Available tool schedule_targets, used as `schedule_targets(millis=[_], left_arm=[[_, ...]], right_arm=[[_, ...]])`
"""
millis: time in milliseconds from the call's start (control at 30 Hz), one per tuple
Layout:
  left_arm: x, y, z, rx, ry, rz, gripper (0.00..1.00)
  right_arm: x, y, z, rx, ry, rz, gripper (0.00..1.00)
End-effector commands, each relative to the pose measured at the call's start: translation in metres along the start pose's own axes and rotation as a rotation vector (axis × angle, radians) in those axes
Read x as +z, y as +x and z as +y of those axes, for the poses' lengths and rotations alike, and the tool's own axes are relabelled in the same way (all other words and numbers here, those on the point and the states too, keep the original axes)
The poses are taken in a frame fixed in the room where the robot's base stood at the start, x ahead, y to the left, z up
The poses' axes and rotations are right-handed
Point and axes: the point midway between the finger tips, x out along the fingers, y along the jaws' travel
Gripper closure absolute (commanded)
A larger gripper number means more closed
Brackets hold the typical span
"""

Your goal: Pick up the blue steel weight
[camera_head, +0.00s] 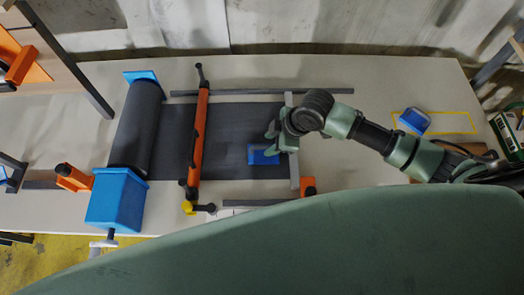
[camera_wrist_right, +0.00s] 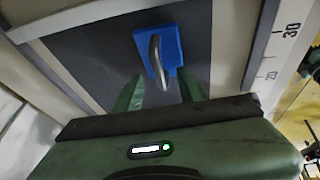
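A blue steel weight (camera_head: 263,157) lies on the dark grey sheet, near its right end. In the right wrist view it is a blue block (camera_wrist_right: 172,42) with a grey curved handle. My right gripper (camera_head: 270,143) is over the weight and partly hides it. In the wrist view the two green fingers of my right gripper (camera_wrist_right: 162,88) are spread apart, with the end of the handle showing between them. I cannot tell whether a finger touches the handle. My left gripper is not in view.
A dark roller (camera_head: 137,125), a blue box (camera_head: 117,200) and an orange bar (camera_head: 198,140) cross the left part. A ruled strip (camera_wrist_right: 275,50) runs beside the sheet.

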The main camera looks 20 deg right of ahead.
Motion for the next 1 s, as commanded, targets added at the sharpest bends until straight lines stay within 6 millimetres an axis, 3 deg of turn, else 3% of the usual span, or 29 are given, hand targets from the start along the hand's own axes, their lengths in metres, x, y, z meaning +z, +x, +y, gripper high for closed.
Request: schedule_targets(millis=[100, 333, 633, 667, 800, 1000], left_arm=[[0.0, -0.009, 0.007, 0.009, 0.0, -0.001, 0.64], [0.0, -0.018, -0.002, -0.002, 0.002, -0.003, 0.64], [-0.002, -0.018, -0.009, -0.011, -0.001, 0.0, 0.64], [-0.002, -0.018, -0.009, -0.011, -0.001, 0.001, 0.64], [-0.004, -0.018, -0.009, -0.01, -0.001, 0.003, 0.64], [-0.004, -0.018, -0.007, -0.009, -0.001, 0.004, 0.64]], right_arm=[[-0.002, 0.012, 0.0, -0.002, 0.002, 0.001, 0.6], [-0.002, 0.044, 0.001, 0.0, 0.001, 0.001, 0.6], [-0.001, 0.051, 0.002, 0.003, -0.002, 0.0, 0.6], [-0.001, 0.051, 0.002, 0.003, -0.002, 0.001, 0.63], [-0.001, 0.051, 0.002, 0.003, -0.002, 0.001, 1.0], [-0.001, 0.051, 0.002, 0.003, -0.001, 0.001, 1.0]])
